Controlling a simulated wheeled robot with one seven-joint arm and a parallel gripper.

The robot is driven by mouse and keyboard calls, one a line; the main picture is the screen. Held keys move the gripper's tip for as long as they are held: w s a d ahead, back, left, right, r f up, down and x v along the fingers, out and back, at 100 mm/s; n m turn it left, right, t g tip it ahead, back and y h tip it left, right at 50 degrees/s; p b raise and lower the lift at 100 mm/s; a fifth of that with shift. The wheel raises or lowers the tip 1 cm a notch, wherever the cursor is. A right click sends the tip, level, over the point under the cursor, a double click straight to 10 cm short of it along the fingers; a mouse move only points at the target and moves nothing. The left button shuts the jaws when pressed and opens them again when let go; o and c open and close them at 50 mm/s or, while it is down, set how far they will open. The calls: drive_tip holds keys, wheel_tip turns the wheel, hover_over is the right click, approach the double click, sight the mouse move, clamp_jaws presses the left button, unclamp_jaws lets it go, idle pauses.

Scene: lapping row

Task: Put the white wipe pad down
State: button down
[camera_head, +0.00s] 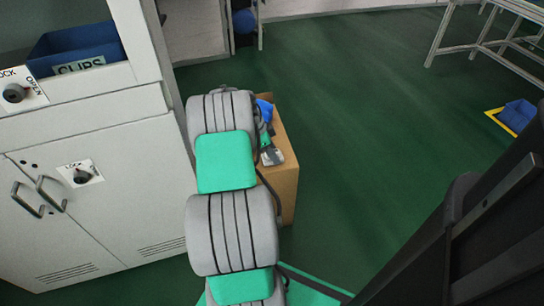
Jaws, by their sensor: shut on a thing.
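My own grey and green arm reaches up the middle of the camera view, and its links hide its far end. I cannot make out my gripper or its fingers. No white wipe pad can be told for sure. A small grey-white piece (272,156) shows just right of the arm, over the brown box (286,178), but it is too small to name. Blue and green bits show above it, partly hidden by the arm.
A pale cabinet (100,190) with handles and lock knobs stands at left. A blue bin (80,50) marked CLIPS sits in its upper opening. A metal frame table (480,45) is at upper right. A blue bin (517,115) lies by yellow floor marking. Green floor between is clear.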

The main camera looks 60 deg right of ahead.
sight(264, 158)
drive_tip(key=c, duration=1)
unclamp_jaws()
drive_tip(key=shift+a+f, duration=0.15)
drive_tip(key=shift+f, duration=0.2)
drive_tip(key=o, duration=0.4)
drive_tip(key=shift+r, duration=0.1)
drive_tip(key=shift+c, duration=0.2)
drive_tip(key=p+v, duration=0.1)
drive_tip(key=v, duration=0.1)
drive_tip(key=p+v, duration=0.1)
drive_tip(key=v, duration=0.2)
drive_tip(key=p+v, duration=0.1)
drive_tip(key=v, duration=0.1)
drive_tip(key=shift+w+d+r, duration=0.15)
drive_tip(key=shift+d+r, duration=0.1)
drive_tip(key=shift+r, duration=0.1)
drive_tip(key=shift+f, duration=0.1)
